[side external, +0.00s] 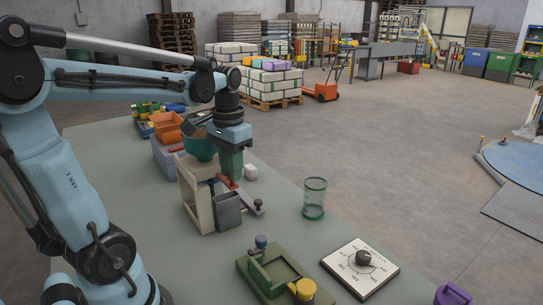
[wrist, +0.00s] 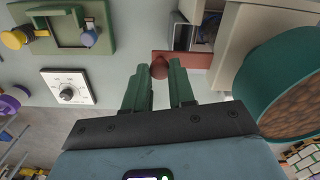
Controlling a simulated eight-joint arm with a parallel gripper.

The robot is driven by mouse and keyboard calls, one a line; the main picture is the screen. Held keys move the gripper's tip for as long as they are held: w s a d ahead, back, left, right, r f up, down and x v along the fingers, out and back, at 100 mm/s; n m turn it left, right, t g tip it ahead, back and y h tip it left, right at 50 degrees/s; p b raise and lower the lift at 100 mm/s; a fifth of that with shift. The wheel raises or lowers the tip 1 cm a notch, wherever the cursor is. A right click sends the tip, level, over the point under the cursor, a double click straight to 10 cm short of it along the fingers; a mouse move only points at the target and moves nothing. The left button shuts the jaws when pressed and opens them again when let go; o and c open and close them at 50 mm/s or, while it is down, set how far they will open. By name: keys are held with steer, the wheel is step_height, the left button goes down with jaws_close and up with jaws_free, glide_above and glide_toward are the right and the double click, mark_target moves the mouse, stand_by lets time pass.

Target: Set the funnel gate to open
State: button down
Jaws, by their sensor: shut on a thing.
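The funnel (side external: 201,146) is a teal bowl filled with brown grains, held on a beige stand (side external: 195,200); it also shows at the right of the wrist view (wrist: 285,85). Its gate is a red flat slide (wrist: 190,59) with a round red knob (wrist: 158,70), below the funnel. In the side external view the red piece (side external: 228,183) shows just under my fingers. My gripper (side external: 231,170) points down beside the funnel. Its green fingers (wrist: 160,75) are shut on the red knob, one on each side. The slide's inner part is hidden by the stand.
A grey open bin (side external: 228,211) stands under the funnel. A grey strip with a dark knob (side external: 258,204) lies beside it. A green-rimmed glass (side external: 314,200), a dial plate (side external: 360,268) and a green fixture (side external: 275,272) stand farther right and in front.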

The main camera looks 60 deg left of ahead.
steer(key=c, duration=0.9)
jaws_free()
steer(key=shift+d, duration=0.25)
steer(key=shift+c, duration=0.2)
steer(key=shift+r, duration=0.15)
step_height(320, 180, up, 12)
steer(key=d+f+m+t, duration=0.2)
steer(key=d+f+t, duration=0.5)
steer(key=d+f, duration=0.6)
step_height(320, 180, down, 2)
steer(key=shift+w+m, duration=0.3)
steer(key=shift+w, duration=0.05)
